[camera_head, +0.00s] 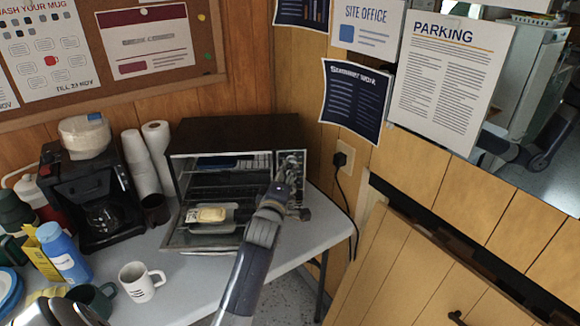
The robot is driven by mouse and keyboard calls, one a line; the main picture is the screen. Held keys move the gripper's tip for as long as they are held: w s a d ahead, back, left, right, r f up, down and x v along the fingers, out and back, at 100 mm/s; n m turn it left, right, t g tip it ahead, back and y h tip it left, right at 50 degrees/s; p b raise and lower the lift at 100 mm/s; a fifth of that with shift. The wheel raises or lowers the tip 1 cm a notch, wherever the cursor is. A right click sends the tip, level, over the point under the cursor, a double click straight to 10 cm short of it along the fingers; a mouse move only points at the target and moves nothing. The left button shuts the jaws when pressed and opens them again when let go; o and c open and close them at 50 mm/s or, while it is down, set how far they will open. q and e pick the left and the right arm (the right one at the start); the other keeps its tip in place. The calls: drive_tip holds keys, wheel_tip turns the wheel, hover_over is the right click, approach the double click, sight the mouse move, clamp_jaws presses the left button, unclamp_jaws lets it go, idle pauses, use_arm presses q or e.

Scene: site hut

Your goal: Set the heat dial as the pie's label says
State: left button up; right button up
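A dark countertop oven (235,132) stands on the grey table, its front open to view with wire racks inside. A pale packet with a yellow label (212,214), apparently the pie, lies low at the oven's front; the label's print is too small to read. The oven's control panel (291,160) is on its right side. My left gripper (284,190) is right in front of this panel and hides most of it, so the heat dial and its setting cannot be made out. Whether the fingers are open or touch a dial is unclear. My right gripper is not in view.
The table (195,285) is bare in front of the oven. A black plug (339,160) and cable hang on the wall to the right.

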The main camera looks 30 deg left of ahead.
sight(291, 164)
use_arm(q)
drive_tip(key=shift+x, duration=2.55)
clamp_jaws()
